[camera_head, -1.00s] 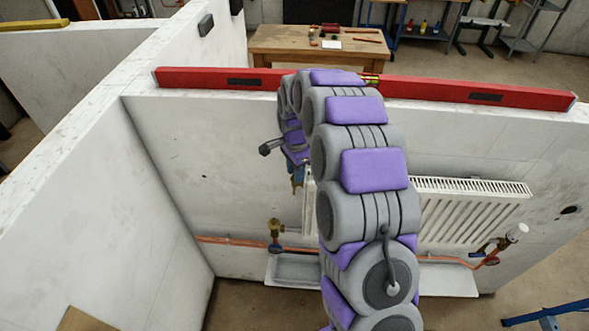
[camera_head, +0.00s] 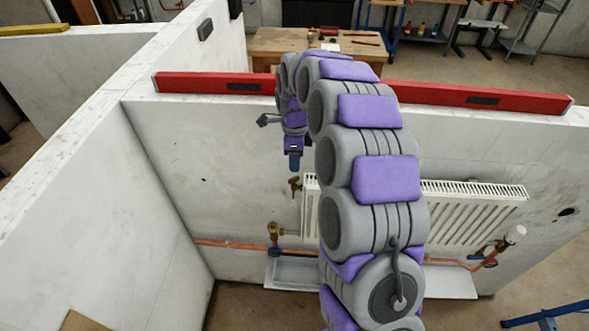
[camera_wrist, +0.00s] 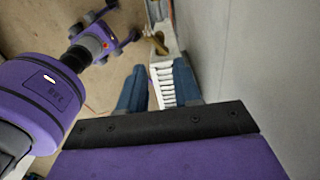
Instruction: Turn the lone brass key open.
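The brass key (camera_head: 294,186) sits at the top left end of the white radiator (camera_head: 470,205), close to the wall. In the wrist view a brass piece (camera_wrist: 158,43), seemingly the same key, shows beyond the fingertips at the end of the radiator. My gripper (camera_head: 294,160) hangs just above the key in the head view, fingers pointing down. In the wrist view its two blue fingers (camera_wrist: 159,72) are apart with nothing between them. The key's exact turn angle is too small to tell.
A brass valve (camera_head: 274,232) is on the copper pipe at lower left, and a white-capped valve (camera_head: 514,236) at lower right. White trays (camera_head: 450,280) lie below. A red level (camera_head: 440,94) rests on the wall top. My arm hides part of the radiator.

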